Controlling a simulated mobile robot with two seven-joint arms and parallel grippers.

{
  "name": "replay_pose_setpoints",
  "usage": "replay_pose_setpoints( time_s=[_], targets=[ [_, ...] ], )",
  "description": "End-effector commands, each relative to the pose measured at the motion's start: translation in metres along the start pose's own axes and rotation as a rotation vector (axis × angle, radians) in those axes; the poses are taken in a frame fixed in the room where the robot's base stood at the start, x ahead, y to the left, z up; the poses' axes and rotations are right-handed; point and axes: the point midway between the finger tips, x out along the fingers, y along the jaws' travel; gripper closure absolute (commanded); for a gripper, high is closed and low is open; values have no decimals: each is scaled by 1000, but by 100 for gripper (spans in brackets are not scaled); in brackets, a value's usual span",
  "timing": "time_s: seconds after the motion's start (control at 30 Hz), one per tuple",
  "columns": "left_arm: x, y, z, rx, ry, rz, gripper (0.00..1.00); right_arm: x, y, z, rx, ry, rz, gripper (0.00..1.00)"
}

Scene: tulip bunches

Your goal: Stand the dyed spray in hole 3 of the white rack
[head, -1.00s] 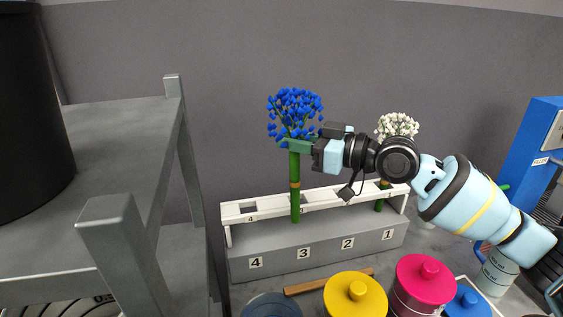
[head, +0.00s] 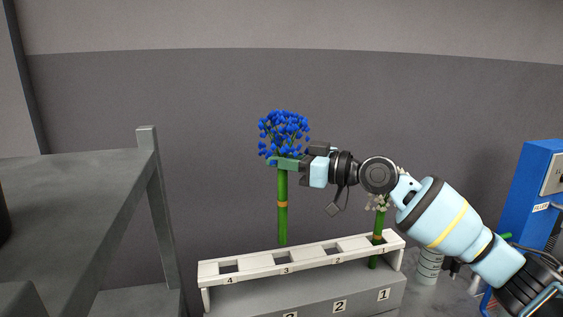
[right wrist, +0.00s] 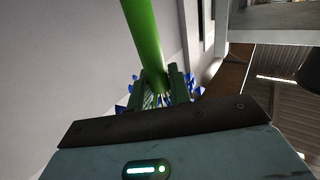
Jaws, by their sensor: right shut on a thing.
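The dyed spray (head: 284,130) has blue blooms on a thick green stem with an orange band, and it is upright. My right gripper (head: 284,163) is shut on the stem just below the blooms. In the right wrist view the green stem (right wrist: 144,35) runs out from between the fingers, with blue blooms behind them. The white rack (head: 255,265) has a row of square holes numbered 4 to 1 from left to right. The stem's lower end shows at the rack's back edge, in line with hole 3 (head: 283,257). I cannot tell whether it is above or behind the hole. My left gripper is out of view.
A white-bloomed spray (head: 373,262) stands in hole 1, its blooms partly hidden by my right arm. Holes 4 and 2 look empty. A grey metal frame (head: 90,185) stands at left. A blue box (head: 537,200) is at right.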

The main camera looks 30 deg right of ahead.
Motion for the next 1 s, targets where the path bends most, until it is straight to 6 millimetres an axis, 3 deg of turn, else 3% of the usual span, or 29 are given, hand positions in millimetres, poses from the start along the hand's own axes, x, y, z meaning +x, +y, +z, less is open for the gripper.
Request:
replay_pose_setpoints(
  time_s=[1.0],
  targets=[
    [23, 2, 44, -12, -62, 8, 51, 0, 0, 70, 2, -3, 0, 100]
  ],
)
